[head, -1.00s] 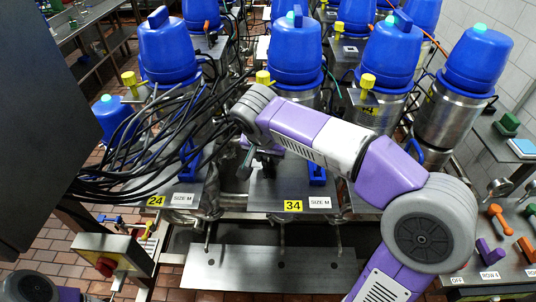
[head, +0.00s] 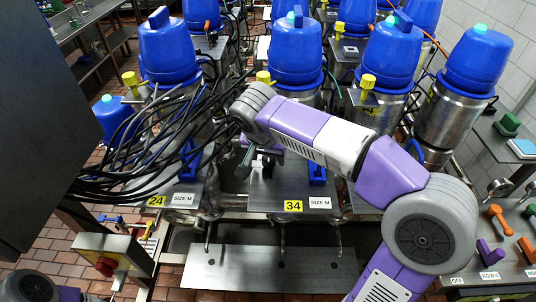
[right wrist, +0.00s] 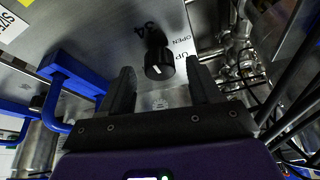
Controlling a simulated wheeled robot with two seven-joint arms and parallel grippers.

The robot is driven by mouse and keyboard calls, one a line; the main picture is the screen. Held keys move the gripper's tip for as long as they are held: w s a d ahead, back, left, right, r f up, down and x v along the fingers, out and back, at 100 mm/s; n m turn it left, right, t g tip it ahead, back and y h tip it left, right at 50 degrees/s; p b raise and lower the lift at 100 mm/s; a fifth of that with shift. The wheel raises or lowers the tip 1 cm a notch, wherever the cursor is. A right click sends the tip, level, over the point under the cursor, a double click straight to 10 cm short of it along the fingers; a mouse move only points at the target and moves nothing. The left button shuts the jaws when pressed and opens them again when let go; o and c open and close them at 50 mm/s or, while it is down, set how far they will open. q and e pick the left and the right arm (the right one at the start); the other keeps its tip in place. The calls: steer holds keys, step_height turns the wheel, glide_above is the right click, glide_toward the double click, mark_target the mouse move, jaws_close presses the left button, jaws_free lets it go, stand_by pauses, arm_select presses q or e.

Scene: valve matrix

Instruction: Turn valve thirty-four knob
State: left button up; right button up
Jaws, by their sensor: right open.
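The valve thirty-four knob (right wrist: 158,62) is black and round with a white pointer line. In the right wrist view it sits on a steel panel beside an "OPEN" label and below the number 34. My right gripper (right wrist: 160,72) is open, with one dark finger on each side of the knob in this view. I see no clear contact, and how deep the fingers reach is hard to tell. In the head view the panel (head: 262,196) bears a yellow "34" tag (head: 293,206), and my right wrist partly hides the knob area. My left gripper is not in view.
A blue handle (right wrist: 75,80) stands on the panel left of the gripper; it also shows in the head view (head: 317,172). Black cables (head: 130,150) crowd the left side. Blue-capped valves (head: 296,50) rise behind. Piping (right wrist: 240,55) lies right of the knob.

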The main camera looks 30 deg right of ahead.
steer(key=p+v, duration=0.1)
steer(key=v, duration=0.6)
